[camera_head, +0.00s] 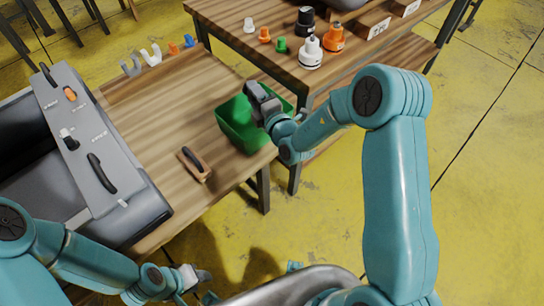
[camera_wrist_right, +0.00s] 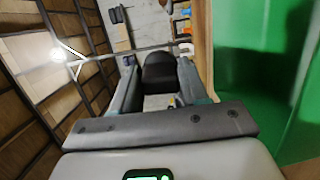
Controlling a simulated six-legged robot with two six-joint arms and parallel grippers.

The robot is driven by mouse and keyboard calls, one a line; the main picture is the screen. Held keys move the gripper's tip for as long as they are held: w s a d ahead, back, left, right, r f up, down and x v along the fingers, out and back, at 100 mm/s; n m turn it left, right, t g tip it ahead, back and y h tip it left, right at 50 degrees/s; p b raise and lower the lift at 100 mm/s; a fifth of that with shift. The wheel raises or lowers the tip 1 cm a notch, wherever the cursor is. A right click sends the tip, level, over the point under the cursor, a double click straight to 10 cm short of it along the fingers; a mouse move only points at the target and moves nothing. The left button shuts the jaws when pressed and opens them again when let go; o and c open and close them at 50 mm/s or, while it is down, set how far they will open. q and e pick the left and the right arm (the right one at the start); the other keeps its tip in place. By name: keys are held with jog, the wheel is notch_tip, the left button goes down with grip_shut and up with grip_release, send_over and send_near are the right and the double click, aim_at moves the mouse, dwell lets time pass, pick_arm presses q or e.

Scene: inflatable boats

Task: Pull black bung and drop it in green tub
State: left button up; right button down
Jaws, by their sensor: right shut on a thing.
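The green tub (camera_head: 236,134) stands on the wooden bench, and its wall also shows large on the right of the right wrist view (camera_wrist_right: 265,70). My right gripper (camera_head: 258,98) is at the tub, over its opening in the head view. In the right wrist view its two fingers are shut on the black bung (camera_wrist_right: 159,73), a dark rounded piece between them. The bung is hard to tell from the dark gripper in the head view. My left gripper (camera_head: 195,279) is low at the front, away from the bench; its jaws are too small to read.
A grey panel (camera_head: 85,140) with an orange fitting (camera_head: 70,94) and black handles lies on the dark boat tube (camera_head: 150,213) at left. A brush-like wooden block (camera_head: 194,165) lies before the tub. The upper table holds several plugs and an orange-topped valve (camera_head: 333,37).

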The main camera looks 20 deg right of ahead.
pick_arm(q)
notch_tip(320, 180, down, 3)
jog(key=shift+f+b, duration=0.2)
jog(key=shift+b, duration=0.95)
pick_arm(e)
notch_tip(320, 180, down, 3)
jog(key=shift+f, duration=0.15)
jog(key=c, duration=0.5)
grip_release()
pick_arm(q)
notch_tip(320, 180, up, 3)
jog(key=p, duration=0.3)
pick_arm(e)
jog(key=s+d, duration=0.2)
jog(key=s, duration=1.4)
